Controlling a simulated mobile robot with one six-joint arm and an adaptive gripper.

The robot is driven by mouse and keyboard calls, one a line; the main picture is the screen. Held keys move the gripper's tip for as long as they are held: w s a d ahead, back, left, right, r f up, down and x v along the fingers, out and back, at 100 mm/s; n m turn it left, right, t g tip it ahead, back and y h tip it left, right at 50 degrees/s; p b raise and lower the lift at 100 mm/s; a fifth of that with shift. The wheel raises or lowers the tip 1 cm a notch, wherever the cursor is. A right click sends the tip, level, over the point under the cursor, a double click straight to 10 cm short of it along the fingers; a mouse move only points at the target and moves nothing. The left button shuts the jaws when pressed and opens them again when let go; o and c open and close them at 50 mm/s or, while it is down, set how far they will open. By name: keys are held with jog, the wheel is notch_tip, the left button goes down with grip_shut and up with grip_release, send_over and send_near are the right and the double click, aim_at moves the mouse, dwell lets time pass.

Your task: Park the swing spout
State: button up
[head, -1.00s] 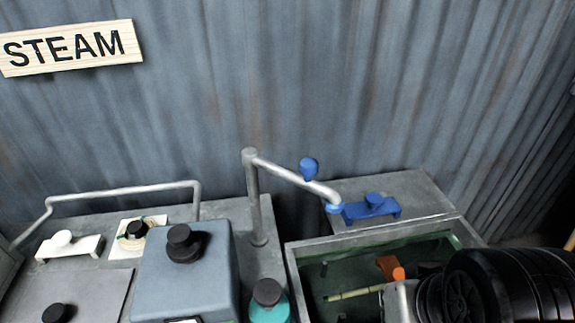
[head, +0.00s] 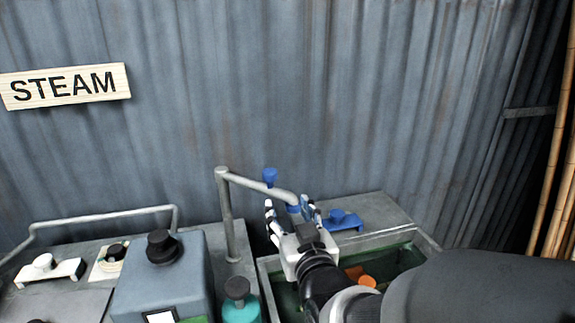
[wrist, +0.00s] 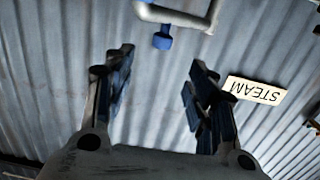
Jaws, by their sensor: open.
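The swing spout (head: 255,187) is a grey pipe arm on an upright post. It reaches right over the tank edge, with a blue knob (head: 270,176) on top and a blue tip partly hidden by my gripper. A blue rest (head: 342,220) sits on the grey ledge right of the tip. My gripper (head: 290,210) is open, its fingers on either side of the spout's end in the head view. The upside-down wrist view shows my open gripper (wrist: 160,62) empty, with the spout (wrist: 178,17) and knob (wrist: 162,40) beyond the fingertips. I cannot tell whether anything touches.
An open green-lined tank (head: 408,260) lies under my arm, with an orange item (head: 367,281) inside. A blue-grey box (head: 163,275) and a teal bottle (head: 240,309) stand left. The corrugated wall (head: 330,100) is close behind.

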aim_at(271, 176)
jog(key=shift+t, duration=0.3)
jog(key=x, duration=1.1)
jog(key=b+x, duration=0.1)
jog(key=x, duration=0.5)
jog(key=shift+w+a+r, duration=0.1)
jog(key=shift+a+r, duration=0.05)
jog(key=shift+a, duration=0.25)
grip_shut()
